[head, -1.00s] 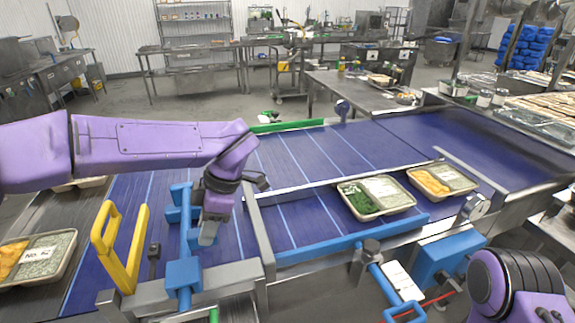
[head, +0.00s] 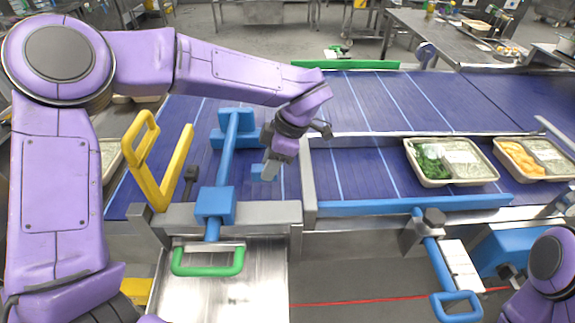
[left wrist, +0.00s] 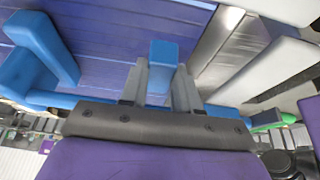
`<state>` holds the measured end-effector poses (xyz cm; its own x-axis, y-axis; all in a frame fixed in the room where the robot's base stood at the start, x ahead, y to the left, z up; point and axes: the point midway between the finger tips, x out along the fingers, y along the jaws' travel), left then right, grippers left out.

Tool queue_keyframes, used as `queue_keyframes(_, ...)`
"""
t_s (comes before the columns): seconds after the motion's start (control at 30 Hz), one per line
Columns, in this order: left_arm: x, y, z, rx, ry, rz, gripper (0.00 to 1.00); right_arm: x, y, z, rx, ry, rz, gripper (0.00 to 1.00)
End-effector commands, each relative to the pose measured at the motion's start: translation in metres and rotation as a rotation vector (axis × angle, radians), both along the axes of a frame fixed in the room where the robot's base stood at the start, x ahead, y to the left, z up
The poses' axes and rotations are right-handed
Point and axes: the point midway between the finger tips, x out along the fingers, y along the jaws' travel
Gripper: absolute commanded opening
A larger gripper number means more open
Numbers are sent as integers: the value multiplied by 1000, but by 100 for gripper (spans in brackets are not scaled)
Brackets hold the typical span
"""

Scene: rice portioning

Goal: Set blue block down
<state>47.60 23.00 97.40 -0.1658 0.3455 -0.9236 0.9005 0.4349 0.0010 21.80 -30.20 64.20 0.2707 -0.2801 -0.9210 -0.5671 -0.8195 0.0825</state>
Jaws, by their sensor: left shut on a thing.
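The small blue block (left wrist: 163,58) is held between the two grey fingers of my left gripper (left wrist: 160,85) in the left wrist view. In the head view my left gripper (head: 270,168) points down over the dark blue conveyor belt (head: 355,172). There, the block (head: 263,172) shows at its fingertips. The gripper is between the blue T-shaped bar (head: 228,160) and a grey metal divider (head: 310,180). I cannot tell whether the block touches the belt. My right gripper is outside the frames; only part of my right arm shows at the lower right.
A food tray with green vegetables (head: 431,180) and one with orange food (head: 505,165) sit on the belt to the right. A yellow handle (head: 178,168) stands left of the blue bar. A green handle (head: 208,273) is below it.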

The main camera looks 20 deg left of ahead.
Motion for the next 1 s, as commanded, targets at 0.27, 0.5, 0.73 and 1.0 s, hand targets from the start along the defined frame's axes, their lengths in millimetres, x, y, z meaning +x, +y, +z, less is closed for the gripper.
queue_keyframes(0.27,0,0,-49,0,3,-2,1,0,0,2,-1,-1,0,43)
queue_keyframes(0.5,0,0,-66,0,-1,0,1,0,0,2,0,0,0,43)
queue_keyframes(0.73,0,0,-69,-1,0,-1,1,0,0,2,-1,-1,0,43)
queue_keyframes(1.0,0,0,-68,-1,0,0,56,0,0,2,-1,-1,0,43)
